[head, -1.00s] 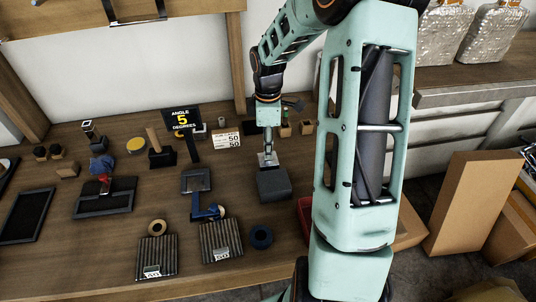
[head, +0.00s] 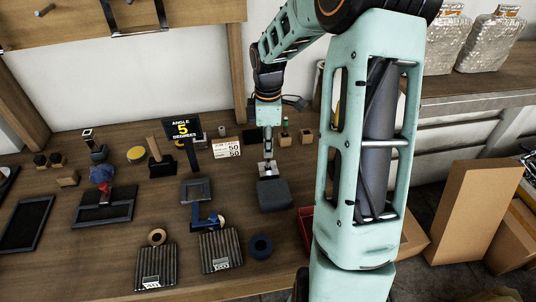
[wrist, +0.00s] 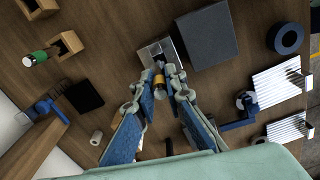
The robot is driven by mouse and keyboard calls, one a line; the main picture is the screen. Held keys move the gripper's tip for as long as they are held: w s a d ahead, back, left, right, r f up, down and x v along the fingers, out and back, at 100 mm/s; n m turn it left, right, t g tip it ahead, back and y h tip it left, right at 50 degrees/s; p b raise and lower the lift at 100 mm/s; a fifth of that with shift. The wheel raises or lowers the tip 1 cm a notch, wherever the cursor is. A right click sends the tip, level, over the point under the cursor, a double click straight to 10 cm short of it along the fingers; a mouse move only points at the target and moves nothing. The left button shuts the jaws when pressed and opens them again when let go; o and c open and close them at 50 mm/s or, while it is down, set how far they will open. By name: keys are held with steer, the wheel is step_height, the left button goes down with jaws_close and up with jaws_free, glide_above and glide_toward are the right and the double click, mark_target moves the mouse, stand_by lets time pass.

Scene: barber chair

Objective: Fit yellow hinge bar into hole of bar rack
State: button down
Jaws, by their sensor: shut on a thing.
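My gripper (wrist: 160,77) is shut on the yellow hinge bar (wrist: 159,79), a small yellow piece showing between the fingertips in the wrist view. The bar's lower end is hidden. The fingertips are close to a silver metal block (wrist: 152,54) with a dark opening, which looks like the bar rack. I cannot tell whether the bar is in the opening or just beside it. In the head view my gripper (head: 267,153) points down over the silver block (head: 267,169), and the bar is too small to make out.
A dark grey block (head: 273,195) stands against the silver block. A blue ring (head: 260,248), ribbed plates (head: 220,250) and a blue clamp (head: 208,220) are nearer the front. Small wooden holders (head: 306,136) stand to the right, and a sign (head: 183,129) to the left.

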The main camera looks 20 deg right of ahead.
step_height(320, 180, up, 7)
steer(key=d, duration=0.1)
steer(key=s+d+r+n+p, duration=0.1)
steer(key=d+r+n, duration=0.1)
steer(key=d, duration=0.4)
steer(key=d+r+n+p, duration=0.1)
steer(key=d+n, duration=0.2)
steer(key=d, duration=0.4)
steer(key=w+d+f+p, duration=0.2)
steer(key=w+f, duration=0.4)
steer(key=w+d+f+p, duration=0.2)
steer(key=w+d+f, duration=0.1)
steer(key=w+f, duration=0.3)
steer(key=shift+w+d+f, duration=0.15)
steer(key=shift+d+f, duration=0.2)
steer(key=shift+f, duration=0.05)
steer(key=shift+f, duration=0.1)
steer(key=shift+f, duration=0.15)
steer(key=c, duration=2)
jaws_free()
